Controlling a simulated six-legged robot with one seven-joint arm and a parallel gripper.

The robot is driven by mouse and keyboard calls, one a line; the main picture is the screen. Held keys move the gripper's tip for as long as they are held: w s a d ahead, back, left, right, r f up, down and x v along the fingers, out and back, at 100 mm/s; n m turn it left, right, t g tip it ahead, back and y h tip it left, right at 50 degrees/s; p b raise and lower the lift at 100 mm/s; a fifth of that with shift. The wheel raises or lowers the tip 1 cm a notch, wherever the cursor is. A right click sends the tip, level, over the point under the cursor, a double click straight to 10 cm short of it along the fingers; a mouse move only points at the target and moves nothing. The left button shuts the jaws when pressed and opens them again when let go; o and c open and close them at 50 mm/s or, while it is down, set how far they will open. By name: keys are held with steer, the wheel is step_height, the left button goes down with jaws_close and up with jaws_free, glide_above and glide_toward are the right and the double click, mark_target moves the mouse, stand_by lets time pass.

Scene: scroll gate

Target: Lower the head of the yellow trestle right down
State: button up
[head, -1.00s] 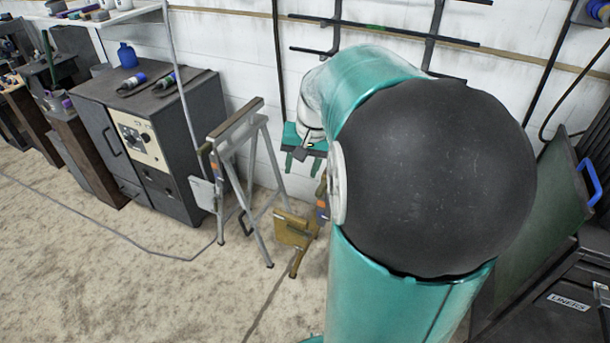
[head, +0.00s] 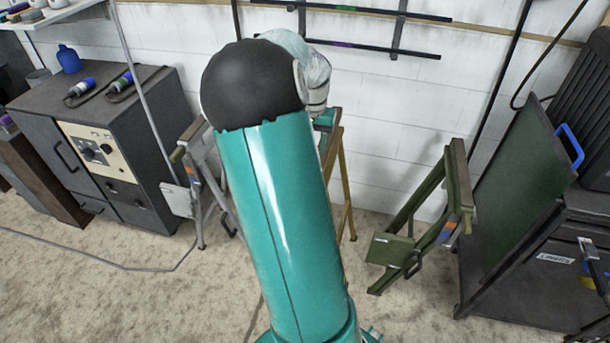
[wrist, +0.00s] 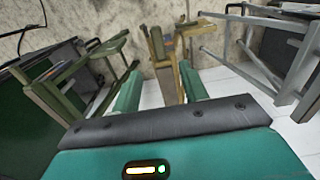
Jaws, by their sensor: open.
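The yellow trestle (head: 347,195) stands by the white wall in the head view. My arm hides most of it, and only its legs on the right side show. In the wrist view the yellow trestle (wrist: 160,45) is ahead of my gripper (wrist: 158,70), between and beyond the two teal fingers. The fingers are apart with nothing visibly held. I cannot tell whether a finger touches the trestle. The height of its head is hidden in the head view.
A grey trestle (head: 197,196) stands left of my arm, and a green trestle (head: 405,235) stands to the right. A dark cabinet (head: 120,150) is at the left. A green board (head: 520,190) leans at the right. Floor between the yellow and green trestles is clear.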

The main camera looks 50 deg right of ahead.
step_height(320, 180, down, 14)
steer(key=shift+s+d, duration=0.15)
stand_by(0.4)
jaws_close()
